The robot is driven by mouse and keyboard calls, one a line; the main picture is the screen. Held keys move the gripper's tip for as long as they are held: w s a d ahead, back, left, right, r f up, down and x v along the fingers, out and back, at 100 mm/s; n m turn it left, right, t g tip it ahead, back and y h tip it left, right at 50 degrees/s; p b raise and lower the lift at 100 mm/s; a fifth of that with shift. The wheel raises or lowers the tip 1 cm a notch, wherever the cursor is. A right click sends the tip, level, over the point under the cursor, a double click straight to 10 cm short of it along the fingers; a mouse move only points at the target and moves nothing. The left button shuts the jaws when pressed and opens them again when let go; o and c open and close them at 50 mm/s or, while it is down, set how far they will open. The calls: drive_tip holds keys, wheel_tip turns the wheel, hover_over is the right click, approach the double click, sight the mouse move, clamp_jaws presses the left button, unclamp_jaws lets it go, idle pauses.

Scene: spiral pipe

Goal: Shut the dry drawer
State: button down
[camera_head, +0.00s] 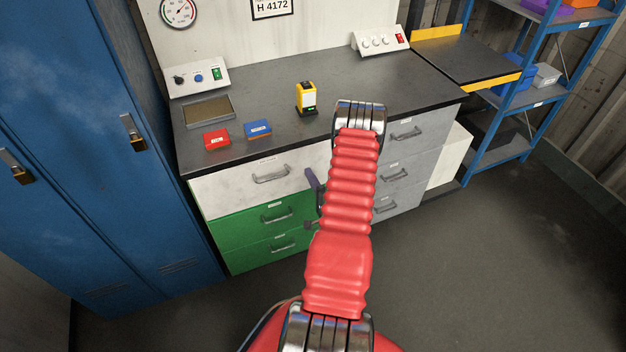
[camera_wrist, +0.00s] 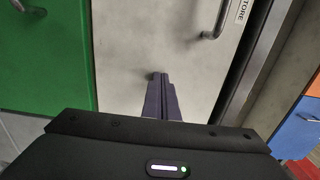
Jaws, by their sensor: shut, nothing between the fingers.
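The wide white drawer (camera_head: 235,184) sits under the left part of the counter, with a grey bar handle and a label too small to read in the head view. In the wrist view, the white front (camera_wrist: 125,50) carries a label (camera_wrist: 243,10) whose visible part reads STORE; its upper end is cut off. The front looks close to flush with the cabinet; any small gap is not clear. My gripper (camera_head: 310,178) is shut and empty, its dark purple fingers at the white drawer's right part. In the wrist view the fingertips (camera_wrist: 158,76) are against or just before the white front; contact is unclear.
Green drawers (camera_head: 250,228) lie below the white one, grey drawers (camera_head: 405,160) to the right. The counter (camera_head: 270,110) holds red and blue boxes and a yellow device (camera_head: 306,98). Blue lockers (camera_head: 75,130) stand close left. The floor (camera_head: 480,270) at right is clear.

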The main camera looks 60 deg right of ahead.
drive_tip(key=v, duration=1.4)
drive_tip(key=shift+d+f, duration=0.1)
drive_tip(key=shift+f, duration=0.05)
drive_tip(key=s+a+f+n+g+y, duration=0.25)
drive_tip(key=f+n+g, duration=0.2)
drive_tip(key=f, duration=0.25)
drive_tip(key=s+a+f+n+g+y, duration=0.25)
drive_tip(key=s+f+g+y, duration=0.2)
drive_tip(key=f, duration=0.25)
drive_tip(key=w+a+r+n+g+y, duration=0.1)
drive_tip(key=w+a+r+n+g, duration=0.15)
drive_tip(key=r, duration=0.55)
drive_tip(key=w+a+r+n+g, duration=0.1)
drive_tip(key=a+r+n+g, duration=0.15)
drive_tip(key=r, duration=0.65)
drive_tip(key=w+a+r+n+g+y, duration=0.15)
drive_tip(key=a+r+n, duration=0.25)
drive_tip(key=r, duration=0.4)
drive_tip(key=w+a+r+n+t, duration=0.2)
drive_tip(key=a+r+n+t, duration=0.1)
drive_tip(key=a+r, duration=1)
drive_tip(key=w+a+r+n+t, duration=0.3)
drive_tip(key=a+r+n, duration=0.2)
drive_tip(key=a+r, duration=0.9)
drive_tip(key=shift+a+r+n, duration=0.2)
drive_tip(key=shift+a+n, duration=0.1)
drive_tip(key=shift+a, duration=0.35)
